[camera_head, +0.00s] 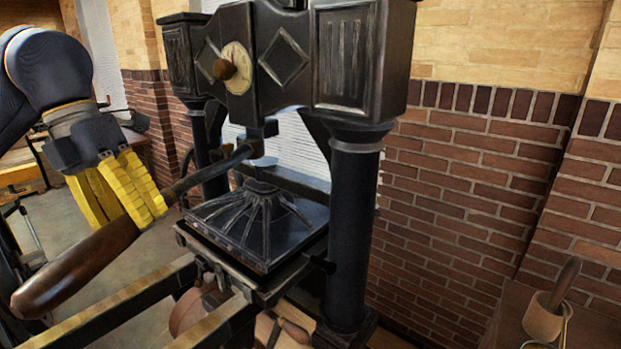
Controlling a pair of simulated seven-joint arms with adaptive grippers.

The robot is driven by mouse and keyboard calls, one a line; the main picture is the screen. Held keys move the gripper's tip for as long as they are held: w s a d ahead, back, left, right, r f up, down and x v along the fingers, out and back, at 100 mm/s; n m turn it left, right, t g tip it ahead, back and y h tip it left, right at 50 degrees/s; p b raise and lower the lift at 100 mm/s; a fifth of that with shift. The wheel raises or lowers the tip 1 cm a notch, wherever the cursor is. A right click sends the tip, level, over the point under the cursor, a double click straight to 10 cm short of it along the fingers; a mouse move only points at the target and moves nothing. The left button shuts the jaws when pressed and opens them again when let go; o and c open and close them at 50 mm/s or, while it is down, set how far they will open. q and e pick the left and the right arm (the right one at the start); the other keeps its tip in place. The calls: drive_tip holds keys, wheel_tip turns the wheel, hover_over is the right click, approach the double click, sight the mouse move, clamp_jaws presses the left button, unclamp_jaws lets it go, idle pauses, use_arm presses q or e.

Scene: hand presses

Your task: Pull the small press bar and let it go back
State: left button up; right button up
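The hand press (352,190) is dark metal and stands in the middle of the view. Its press bar (85,262) has a brown wooden handle at the lower left and a dark metal rod running up to the middle of the press. My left gripper (130,220) has yellow fingers pointing down at the bar, near where the wooden handle meets the rod. The fingers overlap the bar in the picture. One finger is in front and the other partly behind, so I cannot tell whether they touch or grip it. My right gripper is not in view.
The dark platen (260,225) sits under the press head, above rails (120,305) that run to the lower left. A brick wall (455,200) stands behind on the right. A wooden container with a handle (545,315) is at the lower right.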

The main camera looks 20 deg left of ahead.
use_arm(q)
drive_tip(key=o, duration=0.8)
drive_tip(key=s+a+r, duration=0.2)
drive_tip(key=s+r, duration=0.1)
drive_tip(key=r, duration=0.4)
drive_tip(key=s+d+r, duration=0.1)
drive_tip(key=s, duration=0.4)
drive_tip(key=s+d+r, duration=0.1)
drive_tip(key=s+r, duration=0.1)
drive_tip(key=s, duration=0.4)
drive_tip(key=s+d+r, duration=0.2)
drive_tip(key=s, duration=0.4)
